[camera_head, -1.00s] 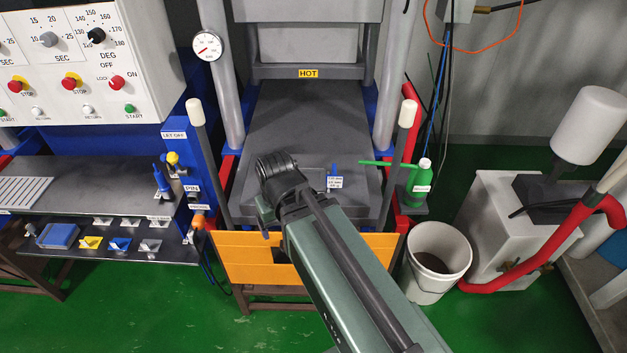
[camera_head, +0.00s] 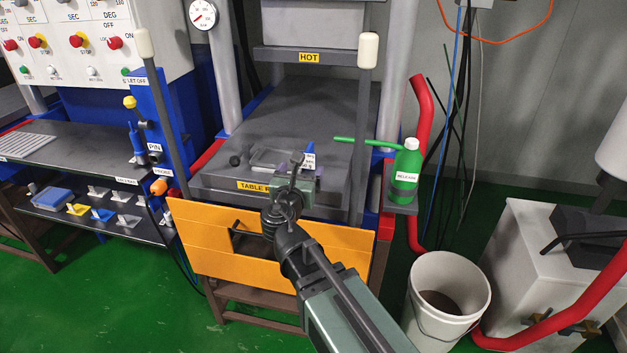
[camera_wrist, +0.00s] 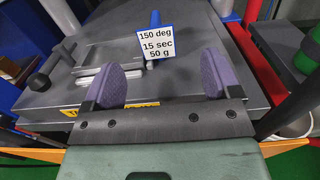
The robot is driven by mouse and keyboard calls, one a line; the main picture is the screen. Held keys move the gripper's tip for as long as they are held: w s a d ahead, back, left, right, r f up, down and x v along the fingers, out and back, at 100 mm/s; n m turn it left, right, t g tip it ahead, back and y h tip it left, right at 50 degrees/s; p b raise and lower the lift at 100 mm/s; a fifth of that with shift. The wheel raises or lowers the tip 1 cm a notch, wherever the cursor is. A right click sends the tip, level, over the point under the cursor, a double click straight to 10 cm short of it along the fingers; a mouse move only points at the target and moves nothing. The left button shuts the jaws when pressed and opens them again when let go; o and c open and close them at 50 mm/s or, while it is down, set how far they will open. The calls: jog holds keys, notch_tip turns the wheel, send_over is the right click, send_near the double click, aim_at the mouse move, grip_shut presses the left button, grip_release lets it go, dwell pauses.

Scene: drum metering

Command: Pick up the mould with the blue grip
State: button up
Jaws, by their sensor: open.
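The mould (camera_head: 268,158) is a flat grey block lying on the press table in the head view, with an upright blue grip (camera_head: 309,147). It also shows in the wrist view (camera_wrist: 105,56), where a white card (camera_wrist: 155,44) reading 150 deg, 15 sec, 50 g covers part of the blue grip (camera_wrist: 154,19). My gripper (camera_wrist: 160,78) is open, its two purple pads apart with nothing between them. The card and grip stand beyond the fingertips, between the pads in the picture. In the head view my gripper (camera_head: 297,163) partly hides the mould.
The grey press table (camera_head: 225,180) has a dark knob (camera_head: 236,160) left of the mould. Upright handles (camera_head: 361,130) flank it, and an orange guard (camera_head: 215,235) is in front. A green release bottle (camera_head: 405,175) stands right. Other coloured grips (camera_head: 78,208) lie on the left lower shelf.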

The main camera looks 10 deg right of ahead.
aim_at(308, 148)
jog(key=x, duration=0.5)
jog(key=shift+w+a+r, duration=0.15)
jog(key=shift+w+a, duration=0.15)
jog(key=shift+a, duration=0.05)
jog(key=x, duration=0.5)
jog(key=shift+w+d, duration=0.25)
jog(key=shift+w, duration=0.05)
jog(key=c, duration=1.4)
